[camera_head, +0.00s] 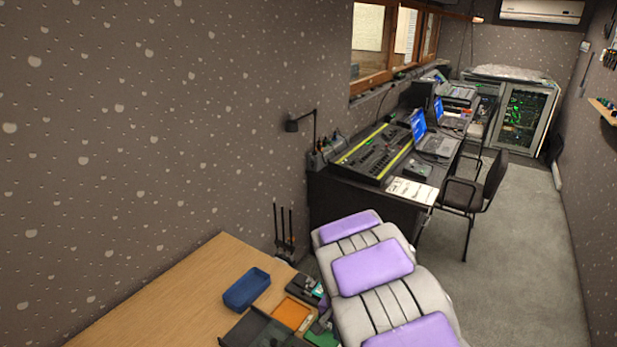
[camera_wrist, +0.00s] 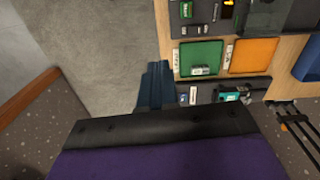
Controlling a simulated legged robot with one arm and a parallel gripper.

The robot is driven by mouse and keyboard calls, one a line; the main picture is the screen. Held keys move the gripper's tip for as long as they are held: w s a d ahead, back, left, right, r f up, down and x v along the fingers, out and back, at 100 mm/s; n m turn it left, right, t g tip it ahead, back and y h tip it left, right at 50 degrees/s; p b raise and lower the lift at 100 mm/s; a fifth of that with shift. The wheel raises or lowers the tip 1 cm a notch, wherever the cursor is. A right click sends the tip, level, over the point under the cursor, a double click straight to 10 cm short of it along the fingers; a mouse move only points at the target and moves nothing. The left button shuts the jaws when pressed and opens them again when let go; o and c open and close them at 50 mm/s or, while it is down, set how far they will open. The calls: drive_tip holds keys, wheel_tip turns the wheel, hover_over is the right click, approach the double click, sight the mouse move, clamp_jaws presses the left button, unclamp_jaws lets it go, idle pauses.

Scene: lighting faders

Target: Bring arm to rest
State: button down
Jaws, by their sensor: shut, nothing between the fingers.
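My gripper (camera_wrist: 155,85) shows in the wrist view as dark blue fingers reaching up from a black and purple wrist part at the bottom. The fingers are shut and empty. They are seen beside the edge of a wooden table (camera_wrist: 225,85), partly against the grey floor (camera_wrist: 90,40). I cannot tell their height or whether they touch anything. The gripper fingers cannot be made out in the head view.
The wooden table (camera_head: 160,300) stands at the lower left, with a blue box (camera_head: 246,289), an orange tray (camera_head: 291,312) and a green tray (camera_wrist: 200,57). Thin black rods (camera_head: 283,230) stand behind. The fader desk (camera_head: 375,152) and a chair (camera_head: 470,192) stand farther off. Floor at right is clear.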

drive_tip(key=s+d+r+n+g, duration=0.1)
drive_tip(key=s+d+r+n, duration=0.15)
drive_tip(key=s+r, duration=0.7)
drive_tip(key=s+d+r+n, duration=0.1)
drive_tip(key=s+d+r, duration=0.2)
drive_tip(key=s+r, duration=0.65)
drive_tip(key=s+n, duration=0.2)
drive_tip(key=s, duration=1.2)
drive_tip(key=shift+d+f+g, duration=0.3)
drive_tip(key=shift+d+f, duration=0.1)
drive_tip(key=shift+f, duration=0.05)
drive_tip(key=c, duration=1.8)
unclamp_jaws()
drive_tip(key=shift+w+n, duration=0.1)
drive_tip(key=shift+n, duration=0.15)
drive_tip(key=shift+c, duration=0.2)
